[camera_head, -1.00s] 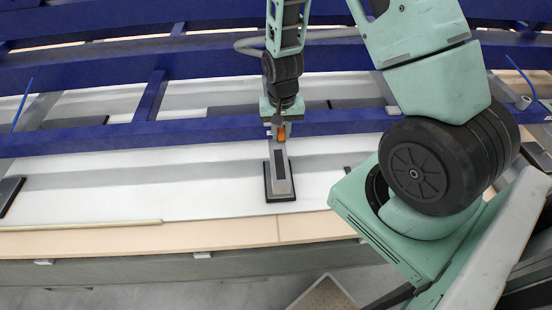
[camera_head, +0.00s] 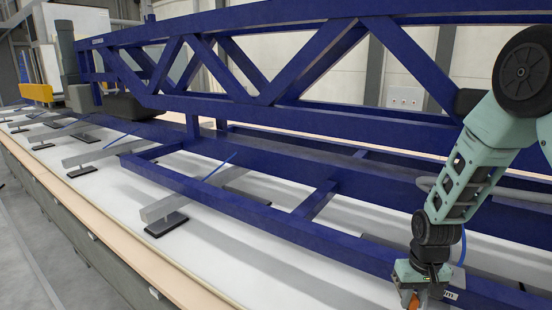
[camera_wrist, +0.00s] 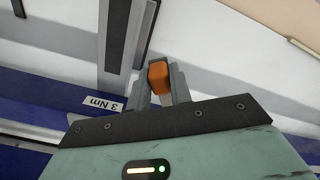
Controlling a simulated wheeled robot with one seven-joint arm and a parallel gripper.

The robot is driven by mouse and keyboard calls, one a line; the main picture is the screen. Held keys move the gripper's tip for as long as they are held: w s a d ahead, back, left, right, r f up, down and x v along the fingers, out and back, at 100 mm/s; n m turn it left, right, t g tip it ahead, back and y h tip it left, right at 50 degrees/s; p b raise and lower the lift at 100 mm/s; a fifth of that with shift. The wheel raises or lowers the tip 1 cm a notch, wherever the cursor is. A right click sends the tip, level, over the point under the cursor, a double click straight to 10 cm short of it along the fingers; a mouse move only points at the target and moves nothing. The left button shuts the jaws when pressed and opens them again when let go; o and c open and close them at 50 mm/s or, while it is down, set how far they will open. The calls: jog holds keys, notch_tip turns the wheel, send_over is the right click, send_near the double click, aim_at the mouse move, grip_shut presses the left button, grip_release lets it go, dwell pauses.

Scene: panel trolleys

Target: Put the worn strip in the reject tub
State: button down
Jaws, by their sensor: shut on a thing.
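My gripper (camera_wrist: 162,85) is shut on a small orange piece (camera_wrist: 158,77), seen between the two grey fingers in the wrist view. In the head view my gripper (camera_head: 414,300) is at the bottom right, beside the blue beam, with orange showing at its jaws. I cannot tell whether the orange piece is the worn strip. A grey bar (camera_wrist: 117,50) with a dark inlay lies just left of my fingers in the wrist view. No tub can be made out for certain; a yellow object (camera_head: 38,92) stands at the far left end.
A long blue truss frame (camera_head: 270,130) runs over the white bench surface (camera_head: 215,260). Several grey bars on dark feet, one near the middle (camera_head: 165,208), stick out from under it. A "3 Nm" label (camera_wrist: 104,103) is on the blue beam. Grey floor (camera_head: 30,270) is free at left.

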jog(key=shift+w+a+f+n, duration=0.2)
jog(key=shift+f+n, duration=0.05)
jog(key=shift+n, duration=0.05)
jog(key=shift+r, duration=0.1)
jog(key=shift+r+p, duration=1.9)
jog(key=shift+r, duration=0.6)
jog(key=shift+f, duration=0.1)
jog(key=shift+s, duration=0.1)
